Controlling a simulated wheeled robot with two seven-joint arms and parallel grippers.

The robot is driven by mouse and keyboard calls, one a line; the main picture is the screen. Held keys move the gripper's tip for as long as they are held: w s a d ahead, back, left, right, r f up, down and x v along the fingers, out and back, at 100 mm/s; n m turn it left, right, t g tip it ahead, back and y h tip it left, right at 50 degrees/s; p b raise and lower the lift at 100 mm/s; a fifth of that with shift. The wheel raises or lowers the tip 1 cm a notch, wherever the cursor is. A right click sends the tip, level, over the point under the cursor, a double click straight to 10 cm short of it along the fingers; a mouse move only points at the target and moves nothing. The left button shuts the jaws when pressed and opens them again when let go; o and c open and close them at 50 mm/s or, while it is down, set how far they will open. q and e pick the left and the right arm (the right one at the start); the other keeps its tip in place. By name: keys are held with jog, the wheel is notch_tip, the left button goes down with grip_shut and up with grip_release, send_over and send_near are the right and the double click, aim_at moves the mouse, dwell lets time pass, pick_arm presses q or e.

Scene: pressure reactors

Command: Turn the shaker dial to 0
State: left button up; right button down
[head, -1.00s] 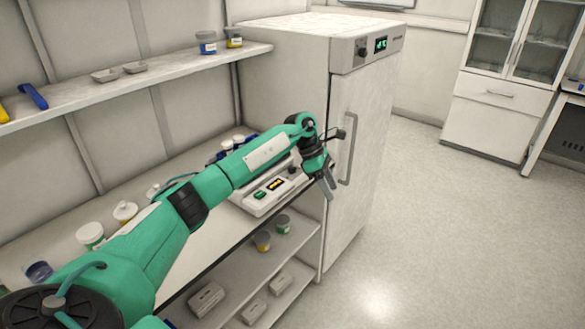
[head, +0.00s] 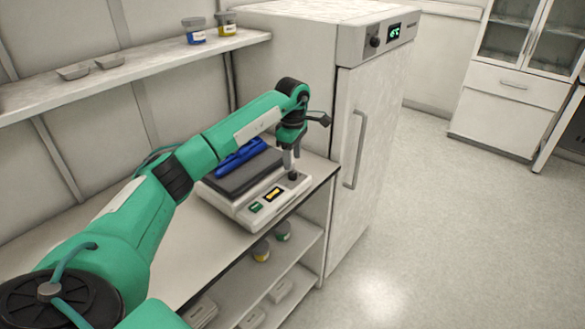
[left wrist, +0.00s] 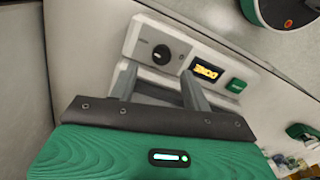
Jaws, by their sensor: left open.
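The shaker (head: 240,211) stands on the bench, with a white body, a dark platform, a green switch and a lit yellow display (head: 273,194). Its small black dial (head: 293,176) is at the right end of the front panel. The dial also shows in the left wrist view (left wrist: 161,54), with a light mark on its face; the display beside it (left wrist: 206,70) has digits too blurred to read surely. My left gripper (head: 289,163) points down just above the dial. Its fingers are apart and empty in the left wrist view (left wrist: 157,82), and the dial appears beyond the gap between them.
A blue object (head: 240,158) lies on the shaker's platform. A tall white cabinet (head: 345,150) with a handle stands right beside the bench. A wall shelf (head: 130,72) with jars and small trays runs above. The floor to the right is clear.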

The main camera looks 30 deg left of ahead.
aim_at(293, 173)
pick_arm(q)
jog(key=f, duration=0.4)
jog(key=shift+s+d+p, duration=0.15)
jog(key=shift+d+p, duration=0.05)
jog(key=shift+p, duration=0.1)
jog(key=shift+a+f, duration=0.1)
jog(key=shift+f, duration=0.5)
pick_arm(e)
jog(key=shift+s+d+r, duration=0.1)
jog(key=shift+s+d, duration=0.1)
jog(key=shift+s, duration=0.6)
pick_arm(q)
jog(key=c, duration=1)
pick_arm(e)
jog(key=shift+w+a, duration=0.1)
jog(key=shift+w, duration=0.35)
